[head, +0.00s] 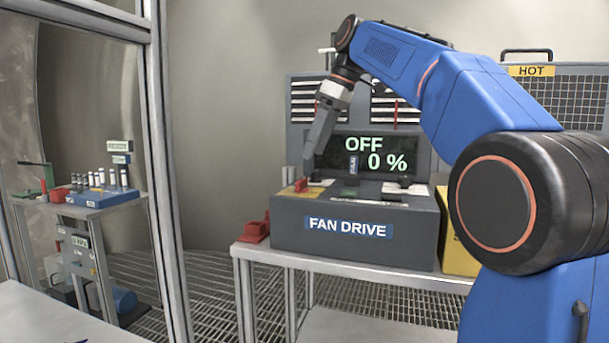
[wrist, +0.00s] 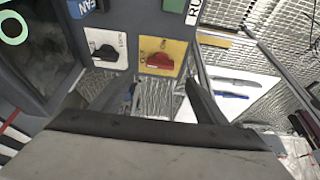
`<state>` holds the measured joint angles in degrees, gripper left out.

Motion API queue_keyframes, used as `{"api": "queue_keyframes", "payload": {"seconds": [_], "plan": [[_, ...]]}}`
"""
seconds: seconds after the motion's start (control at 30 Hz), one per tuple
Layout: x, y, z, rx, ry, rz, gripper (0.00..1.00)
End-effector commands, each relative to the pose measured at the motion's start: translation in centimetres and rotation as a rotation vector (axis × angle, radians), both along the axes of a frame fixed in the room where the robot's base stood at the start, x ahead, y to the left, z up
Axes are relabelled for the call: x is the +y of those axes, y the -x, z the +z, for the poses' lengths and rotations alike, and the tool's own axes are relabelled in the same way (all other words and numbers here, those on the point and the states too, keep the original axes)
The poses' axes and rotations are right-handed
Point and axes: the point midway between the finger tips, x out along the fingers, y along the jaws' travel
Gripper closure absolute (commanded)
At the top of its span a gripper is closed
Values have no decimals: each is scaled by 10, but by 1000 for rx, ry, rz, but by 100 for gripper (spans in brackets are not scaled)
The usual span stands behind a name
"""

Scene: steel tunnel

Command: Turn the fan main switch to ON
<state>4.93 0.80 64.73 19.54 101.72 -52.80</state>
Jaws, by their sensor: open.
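The fan drive box (head: 290,222) stands on a metal bench. Its display (head: 372,158) reads OFF and 0 %. A red knob (head: 301,185) sits on a yellow plate at the left of its top. In the wrist view the red knob (wrist: 160,59) lies crosswise on its yellow plate (wrist: 175,45). My gripper (head: 309,160) points down just above the knob area. In the wrist view its fingers (wrist: 160,86) are apart and empty, with the red knob beyond the gap. No contact with the knob shows.
A black knob (wrist: 105,51) on a white plate sits beside the red one. A red block-like item (head: 256,229) is on the bench left of the box. A caged unit marked HOT (head: 545,71) stands at right. A metal frame post (head: 166,170) rises at left.

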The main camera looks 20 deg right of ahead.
Motion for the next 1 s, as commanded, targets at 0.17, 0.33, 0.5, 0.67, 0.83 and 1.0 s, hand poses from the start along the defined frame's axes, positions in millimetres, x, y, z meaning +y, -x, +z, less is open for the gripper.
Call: {"api": "queue_keyframes", "payload": {"seconds": [0.17,0.33,0.5,0.67,0.83,1.0], "plan": [[10,-7,-30,3,-1,1,33],[19,-12,-54,2,0,1,33],[23,-16,-69,1,-1,-1,33],[25,-18,-75,0,0,-1,33],[25,-18,-76,0,0,-1,33],[25,-18,-75,0,0,-1,52]]}}
